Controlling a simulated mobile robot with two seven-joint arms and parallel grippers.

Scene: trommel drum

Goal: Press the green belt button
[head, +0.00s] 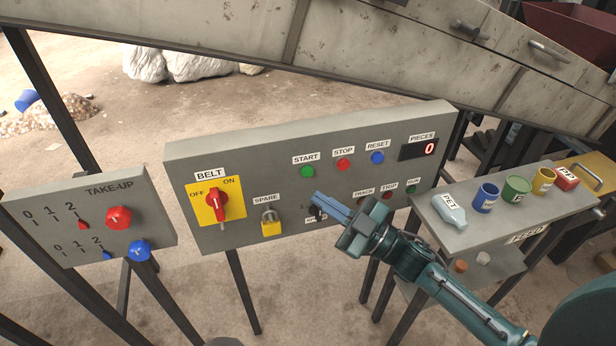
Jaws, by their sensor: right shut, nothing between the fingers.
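The green button labelled START (307,172) is on the upper middle of the grey belt panel (262,144). A red STOP button (344,164) and a blue RESET button (377,158) sit to its right. My right gripper (318,201) is shut and empty, its fingertips a little below the green button in the picture. Whether it touches the panel I cannot tell. It hides part of a small switch and its label on the lower panel. My left gripper is not in view.
A red BELT switch on a yellow plate (230,206) and a yellow padlock (271,228) are left of my gripper. A take-up panel (50,215) stands at the left. A feed shelf (519,220) with a bottle and several cups is at the right.

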